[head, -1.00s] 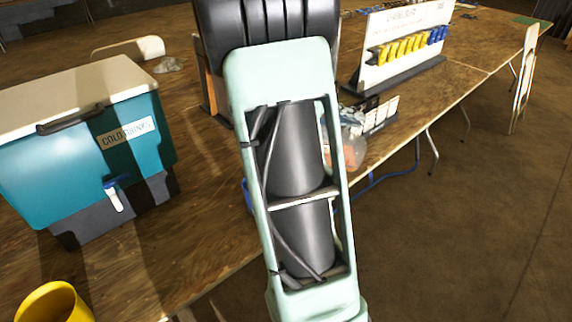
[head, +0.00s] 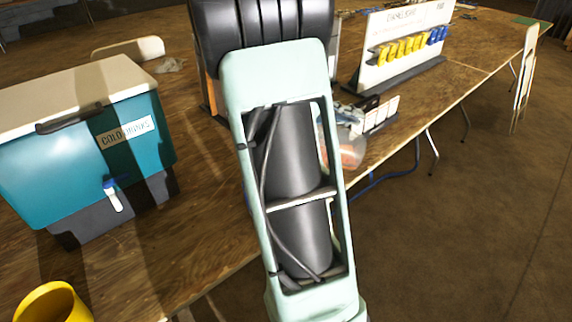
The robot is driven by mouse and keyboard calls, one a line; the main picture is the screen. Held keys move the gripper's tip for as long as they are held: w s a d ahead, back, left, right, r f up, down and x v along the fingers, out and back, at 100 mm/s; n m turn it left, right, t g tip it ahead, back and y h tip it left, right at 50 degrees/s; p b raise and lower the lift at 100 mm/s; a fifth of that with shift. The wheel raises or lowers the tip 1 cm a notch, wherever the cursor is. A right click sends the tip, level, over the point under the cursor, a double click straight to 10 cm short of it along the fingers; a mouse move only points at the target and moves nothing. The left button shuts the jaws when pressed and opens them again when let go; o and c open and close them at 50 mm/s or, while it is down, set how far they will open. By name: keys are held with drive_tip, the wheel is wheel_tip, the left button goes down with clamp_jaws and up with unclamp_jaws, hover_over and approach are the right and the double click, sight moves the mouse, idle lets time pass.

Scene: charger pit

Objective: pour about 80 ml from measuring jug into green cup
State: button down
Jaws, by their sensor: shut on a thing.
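Neither the measuring jug nor the green cup can be made out in the head view. My gripper is not in view either. My pale green and black arm stands across the middle of the picture and hides part of the table behind it. Partly behind the arm's right edge is a clear, rounded object (head: 352,147) with something reddish in it; I cannot tell what it is.
A teal cooler (head: 75,150) with a white lid and tap stands on the wooden table (head: 215,215) at left. A yellow container (head: 52,303) is at the lower left. A white board (head: 405,45) with yellow and blue items stands at the back right.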

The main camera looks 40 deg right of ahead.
sight(363, 137)
drive_tip(key=shift+w+a+r, duration=0.2)
idle(0.7)
drive_tip(key=shift+s+d+f+m+t+y+p, duration=0.3)
drive_tip(key=shift+s+d+f+y+p, duration=0.35)
drive_tip(key=shift+s+d+p, duration=0.4)
drive_tip(key=f, duration=0.1)
drive_tip(key=f+y+p, duration=0.1)
drive_tip(key=shift+s+d+f+t, duration=0.2)
drive_tip(key=shift+d+f+t, duration=0.15)
drive_tip(key=shift+t, duration=0.05)
drive_tip(key=shift+w+f, duration=0.1)
drive_tip(key=shift+f, duration=0.05)
drive_tip(key=shift+s+d+f+y+p, duration=0.25)
drive_tip(key=shift+f+y+p, duration=0.1)
drive_tip(key=shift+p, duration=0.1)
drive_tip(key=shift+f+t, duration=0.3)
drive_tip(key=shift+f, duration=0.25)
drive_tip(key=shift+s+m+y+p, duration=0.1)
drive_tip(key=shift+m+y+p, duration=0.2)
